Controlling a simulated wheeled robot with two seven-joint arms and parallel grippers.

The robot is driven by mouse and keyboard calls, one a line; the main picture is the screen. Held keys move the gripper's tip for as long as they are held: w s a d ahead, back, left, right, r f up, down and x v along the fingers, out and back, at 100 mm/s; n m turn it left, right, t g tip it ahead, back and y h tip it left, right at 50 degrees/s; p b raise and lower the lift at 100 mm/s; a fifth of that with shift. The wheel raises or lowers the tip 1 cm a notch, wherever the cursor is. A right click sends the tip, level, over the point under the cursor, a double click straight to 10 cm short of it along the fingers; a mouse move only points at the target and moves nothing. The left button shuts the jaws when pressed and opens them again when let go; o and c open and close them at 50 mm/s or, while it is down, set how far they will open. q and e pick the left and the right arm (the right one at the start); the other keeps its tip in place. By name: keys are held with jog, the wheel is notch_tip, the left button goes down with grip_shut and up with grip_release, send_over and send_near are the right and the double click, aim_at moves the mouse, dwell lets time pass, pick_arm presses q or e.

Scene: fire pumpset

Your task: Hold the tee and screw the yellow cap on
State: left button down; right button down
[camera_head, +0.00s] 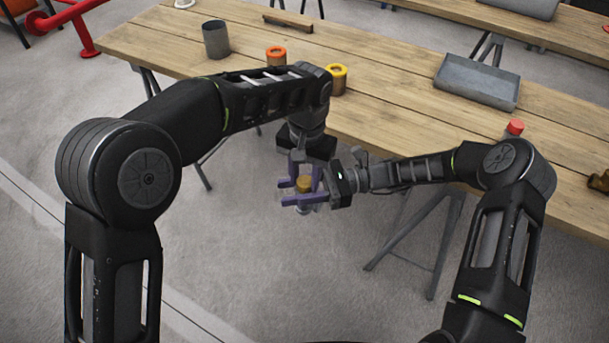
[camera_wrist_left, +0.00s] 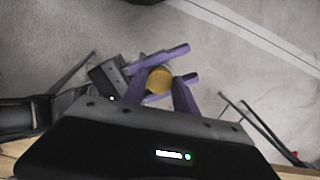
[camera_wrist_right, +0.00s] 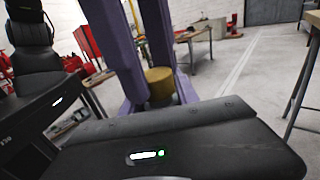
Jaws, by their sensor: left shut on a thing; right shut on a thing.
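The yellow cap (camera_head: 304,184) is in front of the table, between the purple fingers of my grippers. It also shows in the left wrist view (camera_wrist_left: 159,81) and the right wrist view (camera_wrist_right: 160,82). My left gripper (camera_head: 305,182) points down from above, its fingers shut around the cap. My right gripper (camera_head: 292,192) reaches in from the right, its fingers crossing the left ones at and just below the cap. It is shut on the tee, of which only a pale grey bit (camera_head: 308,208) shows under the cap; fingers hide the rest. I cannot tell how far the cap sits on it.
The wooden table (camera_head: 390,95) lies behind. Open floor lies below the grippers; the two grippers are very close together.

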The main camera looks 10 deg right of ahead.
pick_arm(q)
jog(key=shift+a+f, duration=0.15)
jog(key=shift+f, duration=0.5)
dwell(0.6)
jog(key=shift+r, duration=0.75)
dwell(1.3)
jog(key=shift+a+f, duration=0.1)
jog(key=shift+f, duration=0.65)
dwell(0.8)
jog(key=c, duration=1.3)
grip_release()
